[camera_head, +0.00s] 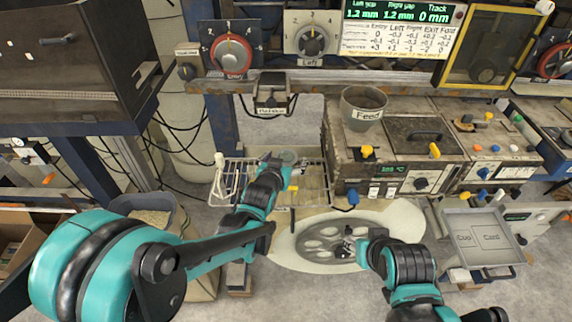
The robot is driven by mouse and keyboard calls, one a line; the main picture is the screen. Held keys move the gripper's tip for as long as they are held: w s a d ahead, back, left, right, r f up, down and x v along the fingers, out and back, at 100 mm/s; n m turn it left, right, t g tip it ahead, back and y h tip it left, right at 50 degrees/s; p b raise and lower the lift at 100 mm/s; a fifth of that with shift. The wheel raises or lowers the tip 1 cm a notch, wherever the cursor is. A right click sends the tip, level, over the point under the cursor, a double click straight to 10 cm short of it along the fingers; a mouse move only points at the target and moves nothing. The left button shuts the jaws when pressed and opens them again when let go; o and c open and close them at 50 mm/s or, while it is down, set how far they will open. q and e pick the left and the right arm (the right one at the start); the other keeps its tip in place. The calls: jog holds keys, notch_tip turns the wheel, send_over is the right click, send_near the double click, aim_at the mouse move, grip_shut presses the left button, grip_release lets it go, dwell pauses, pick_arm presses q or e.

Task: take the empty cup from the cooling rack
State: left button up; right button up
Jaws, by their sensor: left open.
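The wire cooling rack (313,193) stands left of the feed machine, with a pale tray or sheet on it. My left gripper (276,163) is over the back of the rack, its arm covering the rack's middle. It is open. A small grey-green round thing, perhaps the cup (288,156), shows right at its fingers; it is too small to tell whether they are around it or beside it. My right gripper (350,243) is low over a pale oval plate (292,256) with several round hollows. Its fingers are too small and dark to read.
A metal can marked "Feed" (362,108) stands on the worn machine (345,150) right of the rack. A grey tray marked "Cup" and "Cast" (482,222) is at the right. Bare floor shows in front.

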pick_arm(q)
jog(key=c, duration=1.3)
jog(key=shift+o, duration=0.2)
